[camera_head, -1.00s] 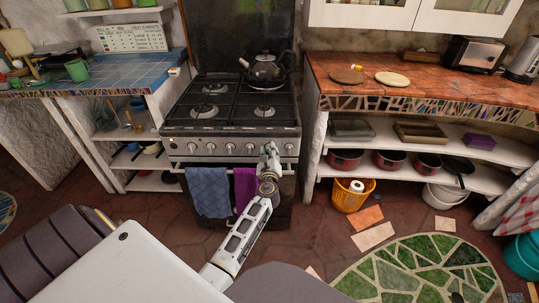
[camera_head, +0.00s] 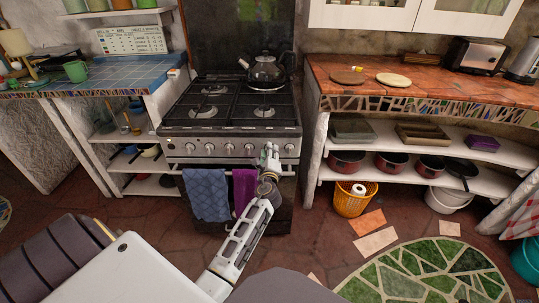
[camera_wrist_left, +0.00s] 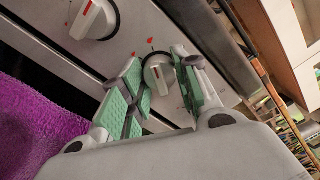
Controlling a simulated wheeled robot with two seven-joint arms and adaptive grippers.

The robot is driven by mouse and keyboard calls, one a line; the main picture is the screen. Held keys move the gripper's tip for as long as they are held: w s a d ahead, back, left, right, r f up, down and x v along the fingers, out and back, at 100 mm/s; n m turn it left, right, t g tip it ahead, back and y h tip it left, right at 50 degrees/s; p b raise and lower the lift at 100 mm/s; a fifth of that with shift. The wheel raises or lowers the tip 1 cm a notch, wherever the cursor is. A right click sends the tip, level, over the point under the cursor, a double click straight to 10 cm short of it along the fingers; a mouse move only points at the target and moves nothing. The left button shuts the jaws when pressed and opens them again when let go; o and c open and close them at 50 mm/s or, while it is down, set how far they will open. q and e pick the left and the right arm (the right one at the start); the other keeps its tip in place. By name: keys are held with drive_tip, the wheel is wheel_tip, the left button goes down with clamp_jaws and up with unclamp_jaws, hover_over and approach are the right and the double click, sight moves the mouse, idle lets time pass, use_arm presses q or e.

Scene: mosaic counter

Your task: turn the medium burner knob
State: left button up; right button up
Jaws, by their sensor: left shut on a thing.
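The stove (camera_head: 232,128) stands against the back wall with a row of white knobs along its front panel. My left gripper (camera_head: 269,151) reaches the right part of that panel in the head view. In the left wrist view its green-padded fingers (camera_wrist_left: 165,88) are on both sides of a white knob (camera_wrist_left: 158,72), shut on it. Another white knob (camera_wrist_left: 94,19) with a red mark is at upper left there, clear of the fingers. I cannot read which burner the held knob belongs to. My right gripper is not in view.
A black kettle (camera_head: 266,70) stands on the back right burner. Blue (camera_head: 206,194) and purple (camera_head: 244,188) towels hang below the knobs, close to my left arm. A tiled counter (camera_head: 115,72) is at left, a terracotta counter (camera_head: 420,82) at right.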

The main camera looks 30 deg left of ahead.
use_arm(q)
drive_tip(key=shift+f, duration=0.1)
idle(0.3)
drive_tip(key=o, duration=1.1)
drive_tip(key=shift+v, duration=6.05)
drive_tip(key=shift+c, duration=0.4)
clamp_jaws()
